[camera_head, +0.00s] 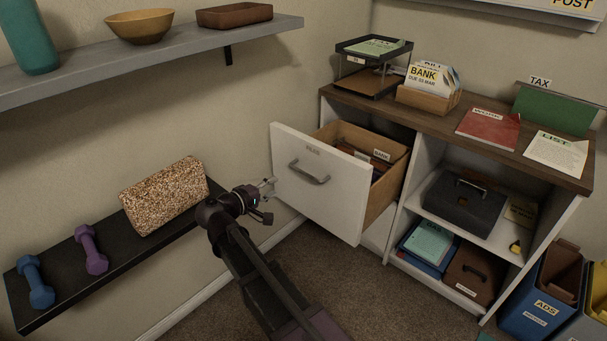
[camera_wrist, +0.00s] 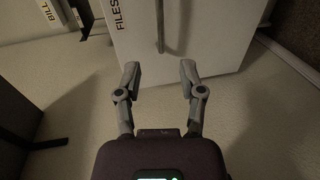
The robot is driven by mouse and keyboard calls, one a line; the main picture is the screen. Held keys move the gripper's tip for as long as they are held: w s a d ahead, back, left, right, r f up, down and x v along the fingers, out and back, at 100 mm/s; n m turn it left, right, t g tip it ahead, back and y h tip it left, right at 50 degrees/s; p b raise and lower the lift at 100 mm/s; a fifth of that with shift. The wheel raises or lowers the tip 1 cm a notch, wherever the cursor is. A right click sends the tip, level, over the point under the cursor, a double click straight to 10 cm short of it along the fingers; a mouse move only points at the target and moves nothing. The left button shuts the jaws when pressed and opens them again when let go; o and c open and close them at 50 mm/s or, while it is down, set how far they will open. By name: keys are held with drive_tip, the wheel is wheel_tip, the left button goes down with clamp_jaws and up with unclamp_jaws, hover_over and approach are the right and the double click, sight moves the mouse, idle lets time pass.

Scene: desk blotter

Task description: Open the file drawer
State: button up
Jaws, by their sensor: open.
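The file drawer (camera_head: 322,188) is pulled well out of the wooden-topped cabinet, with a white front labelled FILES and a metal bar handle (camera_head: 309,172). Files with a BANK label show inside it. My gripper (camera_head: 268,187) is just left of the drawer front, apart from the handle. In the wrist view my gripper (camera_wrist: 159,82) has its two fingers spread with nothing between them. The drawer front (camera_wrist: 188,35) and its handle (camera_wrist: 160,28) lie beyond the fingertips there.
The cabinet (camera_head: 475,130) holds a black box (camera_head: 462,204) and folders on lower shelves. A low black shelf with dumbbells (camera_head: 92,250) and a speckled block (camera_head: 165,195) is on the left. Bins (camera_head: 540,300) stand at the lower right. Carpet is clear before the drawer.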

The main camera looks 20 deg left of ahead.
sight(303, 174)
drive_tip(key=b+x, duration=0.2)
drive_tip(key=x, duration=1.1)
drive_tip(key=shift+w+d+f+b, duration=0.1)
drive_tip(key=shift+w+f+b, duration=0.05)
drive_tip(key=shift+w+b, duration=0.2)
clamp_jaws()
